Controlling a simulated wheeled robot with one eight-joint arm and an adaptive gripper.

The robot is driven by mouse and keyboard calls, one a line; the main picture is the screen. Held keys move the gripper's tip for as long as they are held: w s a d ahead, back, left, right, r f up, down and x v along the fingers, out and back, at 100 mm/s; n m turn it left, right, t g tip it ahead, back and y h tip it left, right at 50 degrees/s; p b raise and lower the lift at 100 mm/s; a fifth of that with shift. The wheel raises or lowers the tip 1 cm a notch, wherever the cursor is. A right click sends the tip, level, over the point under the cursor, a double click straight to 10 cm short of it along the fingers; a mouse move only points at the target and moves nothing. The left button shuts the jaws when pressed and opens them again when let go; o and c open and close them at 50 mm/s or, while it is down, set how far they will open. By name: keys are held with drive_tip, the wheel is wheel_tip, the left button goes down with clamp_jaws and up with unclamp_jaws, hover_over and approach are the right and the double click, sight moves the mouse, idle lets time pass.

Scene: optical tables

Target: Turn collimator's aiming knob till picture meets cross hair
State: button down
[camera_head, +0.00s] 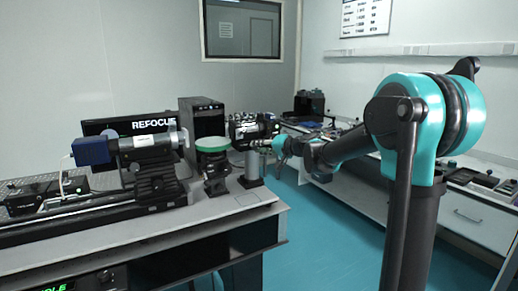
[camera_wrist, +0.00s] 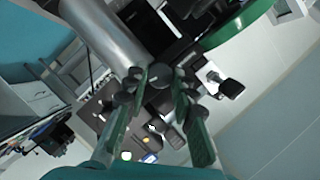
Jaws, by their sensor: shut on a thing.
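My gripper (camera_head: 282,146) is at the right side of a black instrument (camera_head: 255,127) on a silver post, which appears to be the collimator. In the wrist view my gripper (camera_wrist: 160,82) has its two green fingers closed around a small dark round knob (camera_wrist: 159,75) on this instrument. The silver post (camera_wrist: 105,32) runs past at upper left. Another black knob (camera_wrist: 231,88) sticks out to the right, apart from the fingers. A monitor (camera_head: 127,126) reads "REFOCUS" and is partly hidden by the tube in front. I see no picture or cross hair.
A silver tube with a blue camera (camera_head: 90,151) stands on a rail at left. A green-topped round mount (camera_head: 213,144) stands beside the instrument, with a black computer tower (camera_head: 201,119) behind. A side bench (camera_head: 470,213) runs along the right wall. Teal floor (camera_head: 315,235) is clear between.

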drive_tip(key=c, duration=1.3)
unclamp_jaws()
drive_tip(key=shift+o, duration=0.2)
drive_tip(key=shift+d, duration=0.1)
drive_tip(key=v, duration=1.2)
drive_tip(key=shift+s, duration=0.1)
drive_tip(key=s+d+f+g+h, duration=0.1)
drive_tip(key=s+d+f+h, duration=0.3)
drive_tip(key=s+f, duration=0.6)
drive_tip(key=s+d+f+g+h, duration=0.2)
drive_tip(key=s+d+f+h, duration=0.2)
drive_tip(key=s+d+f, duration=0.4)
drive_tip(key=s+d+f+g+h, duration=0.2)
drive_tip(key=s+d+f+h, duration=0.2)
drive_tip(key=s+f, duration=0.8)
wheel_tip(320, 180, down, 3)
drive_tip(key=d, duration=0.2)
drive_tip(key=shift+s+d+n, duration=0.3)
drive_tip(key=shift+s+d, duration=0.05)
